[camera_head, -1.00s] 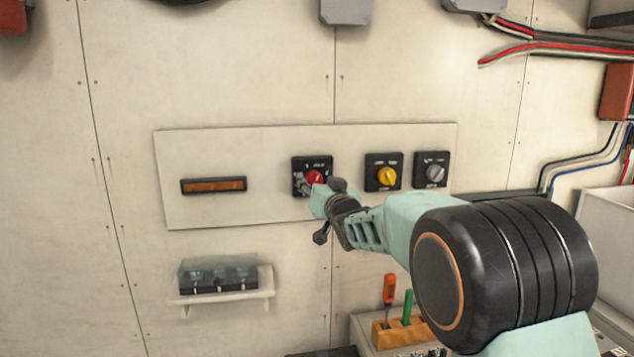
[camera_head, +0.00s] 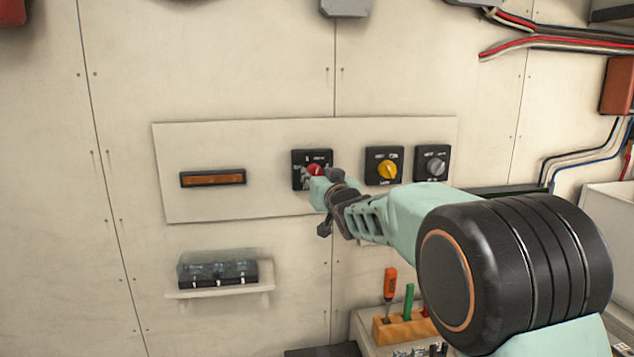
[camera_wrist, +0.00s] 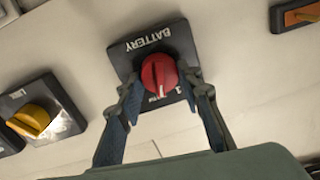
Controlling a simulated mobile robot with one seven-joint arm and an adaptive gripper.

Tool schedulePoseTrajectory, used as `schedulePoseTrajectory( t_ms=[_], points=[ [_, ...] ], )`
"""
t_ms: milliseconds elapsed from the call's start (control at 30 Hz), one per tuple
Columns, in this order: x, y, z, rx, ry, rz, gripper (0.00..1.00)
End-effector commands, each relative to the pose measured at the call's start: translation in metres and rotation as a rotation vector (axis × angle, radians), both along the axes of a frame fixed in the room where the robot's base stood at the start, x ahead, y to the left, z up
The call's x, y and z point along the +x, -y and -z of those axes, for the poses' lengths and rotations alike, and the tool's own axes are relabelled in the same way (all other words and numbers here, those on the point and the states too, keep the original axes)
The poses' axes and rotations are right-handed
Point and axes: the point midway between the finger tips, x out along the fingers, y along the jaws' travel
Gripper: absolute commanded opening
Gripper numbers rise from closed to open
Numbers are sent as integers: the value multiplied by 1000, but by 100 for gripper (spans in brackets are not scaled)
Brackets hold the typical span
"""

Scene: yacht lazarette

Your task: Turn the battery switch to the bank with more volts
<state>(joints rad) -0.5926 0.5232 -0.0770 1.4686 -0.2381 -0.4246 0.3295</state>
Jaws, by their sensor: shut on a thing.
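The battery switch (camera_head: 299,158) is a black square plate on the wall panel with a red knob (camera_head: 315,169). The wrist view shows the plate (camera_wrist: 128,62), lettered "BATTERY" and upside down there, with the red knob (camera_wrist: 160,73) between my fingers. My gripper (camera_wrist: 163,84) is shut on the red knob, one finger on each side. In the head view my gripper (camera_head: 316,179) covers the plate's lower right part. A "1" shows beside the knob; the other position marks are hidden or too small. An orange display (camera_head: 213,178) is left of the switch; its reading is not legible.
A yellow knob switch (camera_head: 386,166) and a grey knob switch (camera_head: 433,164) sit right of the battery switch. Below the panel are a clear-covered box on a shelf (camera_head: 218,292) and a wooden tool holder (camera_head: 404,328).

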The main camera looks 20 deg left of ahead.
Motion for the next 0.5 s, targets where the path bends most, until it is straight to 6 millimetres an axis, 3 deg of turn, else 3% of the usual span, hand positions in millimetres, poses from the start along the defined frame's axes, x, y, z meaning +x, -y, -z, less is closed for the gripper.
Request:
schedulePoseTrajectory(
  t_ms=[500],
  points=[
    [-1,-1,2,-357,223,1,9]
  ],
)
